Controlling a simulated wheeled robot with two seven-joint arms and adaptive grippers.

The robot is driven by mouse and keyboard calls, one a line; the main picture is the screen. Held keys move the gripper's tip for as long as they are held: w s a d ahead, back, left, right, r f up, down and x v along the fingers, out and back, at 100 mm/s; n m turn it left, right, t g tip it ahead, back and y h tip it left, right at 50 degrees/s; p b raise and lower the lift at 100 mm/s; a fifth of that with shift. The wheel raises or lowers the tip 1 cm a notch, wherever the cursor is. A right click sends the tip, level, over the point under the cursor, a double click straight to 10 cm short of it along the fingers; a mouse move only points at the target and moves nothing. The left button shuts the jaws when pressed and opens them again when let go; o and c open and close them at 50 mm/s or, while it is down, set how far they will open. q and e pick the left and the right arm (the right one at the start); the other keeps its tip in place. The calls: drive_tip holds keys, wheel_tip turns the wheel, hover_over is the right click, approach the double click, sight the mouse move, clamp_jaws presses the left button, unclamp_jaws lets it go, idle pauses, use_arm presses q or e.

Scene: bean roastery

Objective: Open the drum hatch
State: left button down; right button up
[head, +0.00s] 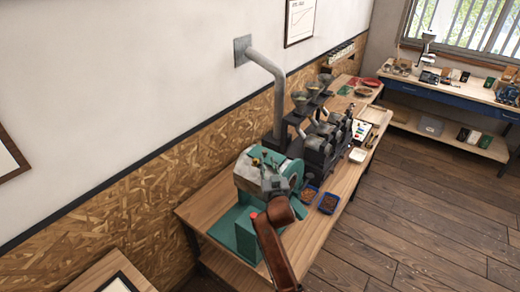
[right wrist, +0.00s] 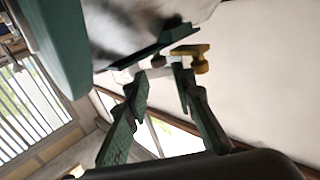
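The teal roaster (head: 245,238) stands on the near end of the wooden bench, with its grey metal drum (head: 252,172) on top. In the right wrist view the drum's grey surface (right wrist: 135,22) fills the top. A dark green bar (right wrist: 160,45) and a small brass knob (right wrist: 199,62) show by its lower edge; I cannot tell which part is the hatch. My right gripper (head: 272,185) is at the drum's near side. In the right wrist view its two green-padded fingers (right wrist: 160,95) are apart, with nothing clearly held between them. My left gripper is out of view.
Dark machines (head: 320,140) and blue trays of beans (head: 328,203) stand beyond the roaster on the bench (head: 312,238). A grey exhaust pipe (head: 278,95) rises to the wall behind. The wooden floor (head: 410,225) at right is clear.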

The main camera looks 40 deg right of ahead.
sight(265, 153)
drive_tip(key=shift+w+d+r, duration=0.1)
drive_tip(key=shift+w+d, duration=0.1)
drive_tip(key=shift+w, duration=0.1)
drive_tip(key=p+x, duration=0.1)
drive_tip(key=x, duration=0.5)
drive_tip(key=shift+w+d, duration=0.25)
drive_tip(key=shift+w, duration=0.15)
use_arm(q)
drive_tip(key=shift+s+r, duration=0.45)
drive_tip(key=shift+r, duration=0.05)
use_arm(e)
clamp_jaws()
